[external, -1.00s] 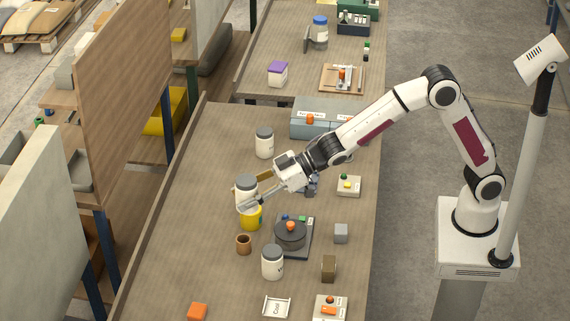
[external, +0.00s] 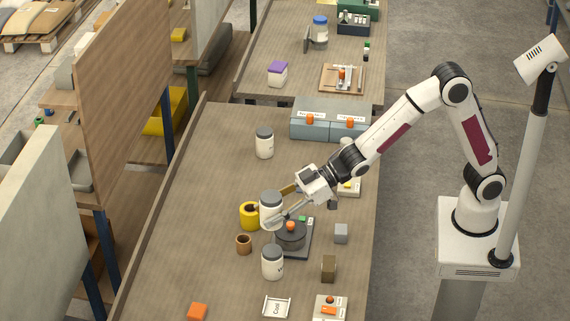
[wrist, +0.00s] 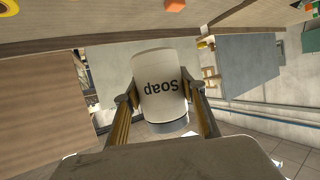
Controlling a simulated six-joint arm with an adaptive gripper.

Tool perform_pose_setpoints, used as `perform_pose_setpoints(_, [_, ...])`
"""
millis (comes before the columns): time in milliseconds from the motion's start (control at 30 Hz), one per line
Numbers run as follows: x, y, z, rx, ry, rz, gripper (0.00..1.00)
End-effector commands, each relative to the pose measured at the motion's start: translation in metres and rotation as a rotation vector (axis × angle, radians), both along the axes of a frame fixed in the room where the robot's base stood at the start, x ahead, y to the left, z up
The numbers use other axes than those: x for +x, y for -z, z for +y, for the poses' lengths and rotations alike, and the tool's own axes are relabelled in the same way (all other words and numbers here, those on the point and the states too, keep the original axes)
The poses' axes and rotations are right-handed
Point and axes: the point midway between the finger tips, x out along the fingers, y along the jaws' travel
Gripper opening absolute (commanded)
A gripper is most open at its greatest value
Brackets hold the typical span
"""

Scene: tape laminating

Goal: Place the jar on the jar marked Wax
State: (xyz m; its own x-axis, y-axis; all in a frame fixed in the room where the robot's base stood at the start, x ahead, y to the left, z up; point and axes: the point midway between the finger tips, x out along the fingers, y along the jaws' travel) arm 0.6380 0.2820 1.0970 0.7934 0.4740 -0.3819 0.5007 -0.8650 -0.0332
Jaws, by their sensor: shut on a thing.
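My gripper (external: 276,207) is shut around a white jar (external: 270,211) with a dark grey lid. In the wrist view my gripper (wrist: 160,98) has a finger on each side of this jar (wrist: 158,75), whose label reads "Soap", upside down there. The jar is held up beside the round dark pot, overlapping it in the external view. A similar jar (external: 272,264) stands upright on the table at the front. Another (external: 264,144) stands farther back. Neither label is readable, so I cannot tell which is marked Wax.
A yellow mug (external: 249,216) and brown cup (external: 243,244) stand left of the held jar. The dark pot (external: 290,236) sits on a scale-like base. The table's left side is mostly clear.

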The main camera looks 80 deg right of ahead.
Motion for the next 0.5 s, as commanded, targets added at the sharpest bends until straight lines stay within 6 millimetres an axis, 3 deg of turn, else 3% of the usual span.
perform_pose_setpoints(500, [0.0, 0.056, 0.0, 0.001, 0.0, 0.0, 0.13])
